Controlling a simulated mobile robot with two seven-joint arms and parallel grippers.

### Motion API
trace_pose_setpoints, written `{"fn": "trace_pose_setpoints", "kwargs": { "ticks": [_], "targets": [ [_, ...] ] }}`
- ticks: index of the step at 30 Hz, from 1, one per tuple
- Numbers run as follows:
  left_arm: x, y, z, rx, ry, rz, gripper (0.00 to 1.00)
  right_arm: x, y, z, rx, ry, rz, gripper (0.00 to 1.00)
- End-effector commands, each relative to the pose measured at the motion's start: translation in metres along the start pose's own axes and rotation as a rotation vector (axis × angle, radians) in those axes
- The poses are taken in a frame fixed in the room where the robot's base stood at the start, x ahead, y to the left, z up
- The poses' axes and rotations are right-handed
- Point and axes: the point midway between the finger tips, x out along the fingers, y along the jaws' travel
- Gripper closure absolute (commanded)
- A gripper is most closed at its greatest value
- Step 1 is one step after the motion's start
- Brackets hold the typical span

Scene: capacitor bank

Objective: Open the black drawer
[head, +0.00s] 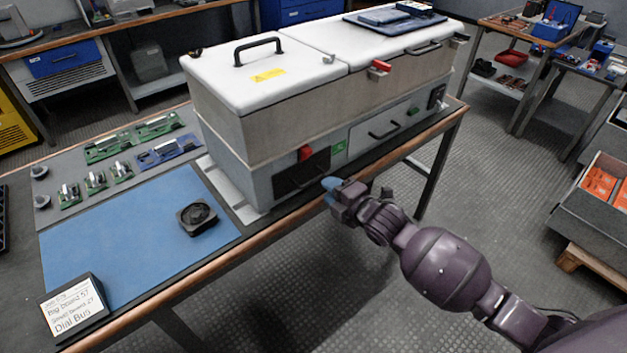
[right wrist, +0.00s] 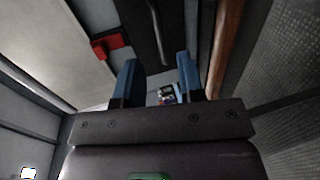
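The black drawer (head: 299,175) is in the lower front of the large grey and white cabinet (head: 262,184), toward its left end. It looks shut, and a dark bar handle (head: 306,180) runs across its front. My right gripper (head: 331,190) is just right of the drawer front. In the right wrist view its two blue fingers (right wrist: 156,60) are apart with nothing gripped. The black handle (right wrist: 158,30) shows ahead, in line with the gap between the fingertips. I cannot tell whether the fingers touch anything. My left gripper is not in view.
A red latch (head: 305,153) sits above the black drawer; it also shows in the wrist view (right wrist: 107,46). A light drawer (head: 377,130) is to the right. A black fan (head: 197,217) lies on the blue mat (head: 110,250). The bench's wooden edge (head: 245,253) runs below the cabinet front.

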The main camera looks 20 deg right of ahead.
Motion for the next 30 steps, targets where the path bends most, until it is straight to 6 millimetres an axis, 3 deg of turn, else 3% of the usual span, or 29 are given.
{"fn": "trace_pose_setpoints", "kwargs": {
  "ticks": [6, 12, 26, 30],
  "targets": [
    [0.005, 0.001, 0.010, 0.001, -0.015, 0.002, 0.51, 0.038, -0.004, -0.001, 0.004, 0.000, -0.004, 0.64],
    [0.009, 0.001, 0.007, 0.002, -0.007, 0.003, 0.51, 0.060, -0.003, 0.000, 0.004, 0.000, -0.003, 0.64],
    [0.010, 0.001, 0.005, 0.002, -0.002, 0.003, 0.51, 0.068, -0.001, 0.000, 0.003, 0.000, -0.001, 0.64],
    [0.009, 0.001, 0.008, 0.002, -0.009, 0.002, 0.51, 0.068, -0.001, 0.000, 0.003, 0.000, -0.001, 0.86]
  ]
}}
